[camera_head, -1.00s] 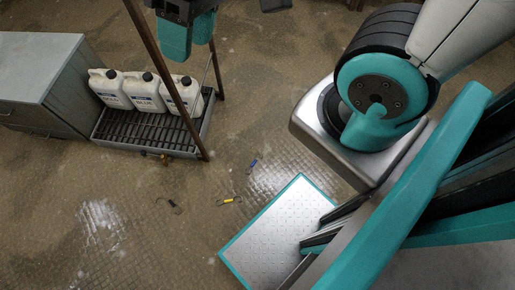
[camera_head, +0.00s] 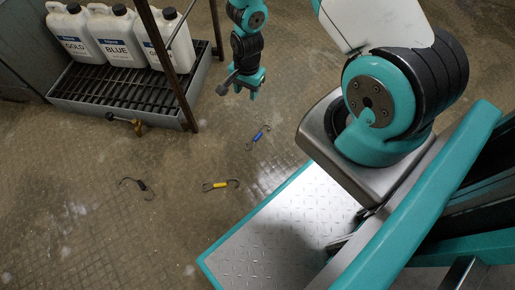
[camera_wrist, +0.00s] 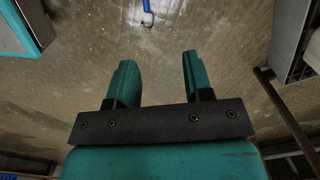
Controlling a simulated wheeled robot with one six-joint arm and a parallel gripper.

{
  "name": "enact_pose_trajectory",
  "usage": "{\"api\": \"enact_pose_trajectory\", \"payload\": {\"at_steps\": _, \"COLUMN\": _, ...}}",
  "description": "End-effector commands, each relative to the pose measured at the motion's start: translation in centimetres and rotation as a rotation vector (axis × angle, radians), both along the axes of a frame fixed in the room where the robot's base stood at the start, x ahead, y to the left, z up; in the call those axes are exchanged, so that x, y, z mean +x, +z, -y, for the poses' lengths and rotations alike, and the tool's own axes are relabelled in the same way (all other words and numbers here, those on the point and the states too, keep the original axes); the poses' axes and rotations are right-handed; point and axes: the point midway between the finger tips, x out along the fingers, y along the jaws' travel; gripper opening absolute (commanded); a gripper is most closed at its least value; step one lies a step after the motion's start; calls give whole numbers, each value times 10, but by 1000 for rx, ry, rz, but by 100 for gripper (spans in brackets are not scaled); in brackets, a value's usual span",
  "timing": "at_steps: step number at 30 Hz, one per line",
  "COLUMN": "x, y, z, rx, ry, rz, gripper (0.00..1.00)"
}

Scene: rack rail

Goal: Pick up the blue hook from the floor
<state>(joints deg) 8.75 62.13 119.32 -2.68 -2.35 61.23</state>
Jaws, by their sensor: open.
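The blue hook (camera_head: 258,136) lies on the floor in the head view, a short blue-gripped piece with dark bent ends. It also shows at the top edge of the wrist view (camera_wrist: 147,6), partly cut off, with a bent end pointing toward my gripper. My gripper (camera_head: 247,93) hangs above the floor, beyond and slightly left of the blue hook in the head view. In the wrist view its two teal fingers (camera_wrist: 155,62) are apart with nothing between them but bare floor.
A yellow hook (camera_head: 220,185) and a black hook (camera_head: 141,186) lie on the floor nearby. White jugs labelled GOLD (camera_head: 75,35), BLUE (camera_head: 117,38) and a third stand on a grated rack tray (camera_head: 150,113). Floor around the hooks is clear.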

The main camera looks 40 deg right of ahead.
Motion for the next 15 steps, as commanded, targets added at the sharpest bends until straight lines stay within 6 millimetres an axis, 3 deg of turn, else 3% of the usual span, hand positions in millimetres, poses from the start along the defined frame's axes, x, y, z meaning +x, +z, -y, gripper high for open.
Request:
{"api": "enact_pose_trajectory", "payload": {"at_steps": 1, "x": -7, "y": -44, "z": 7, "rx": -10, "ry": -46, "rz": -13, "gripper": 46}}
{"api": "enact_pose_trajectory", "payload": {"at_steps": 3, "x": -13, "y": -71, "z": 15, "rx": -24, "ry": -96, "rz": -20, "gripper": 46}}
{"api": "enact_pose_trajectory", "payload": {"at_steps": 15, "x": -23, "y": -151, "z": 24, "rx": -42, "ry": -163, "rz": -28, "gripper": 46}}
